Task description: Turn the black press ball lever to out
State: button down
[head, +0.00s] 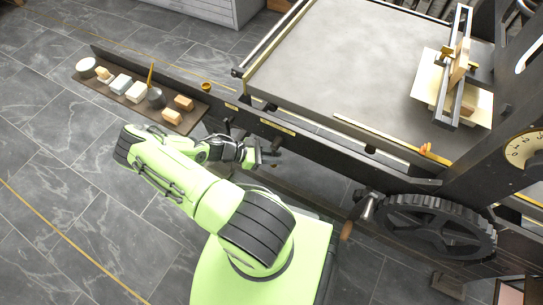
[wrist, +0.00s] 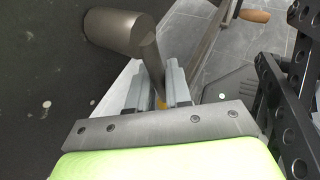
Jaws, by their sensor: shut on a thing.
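My gripper (head: 264,155) is at the front side rail of the press, below the bed, in the head view. In the wrist view my gripper (wrist: 153,88) is shut on a dark grey-black lever (wrist: 151,62), whose arm passes between the two fingers. A thick round hub (wrist: 112,30) joins the lever's upper end at the left. The lever's lower end is hidden behind the fingers and gripper plate, and I cannot make out a ball. In the head view the lever is small, dark and largely lost against the rail and my gripper.
The press bed (head: 350,60) lies behind the dark rail (head: 310,143), which bears small brass plates (head: 278,128). A large black gear wheel (head: 440,225) and a wooden-handled crank (head: 347,230) stand at the right. A shelf (head: 125,98) with blocks and cups is at the left. Floor at left is clear.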

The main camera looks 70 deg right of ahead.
dwell(0.4)
jog(key=c, duration=1.1)
grip_release()
jog(key=p+v, duration=0.2)
jog(key=v, duration=1.3)
jog(key=shift+w+a+p, duration=0.15)
jog(key=shift+w+p, duration=0.15)
jog(key=shift+w, duration=0.1)
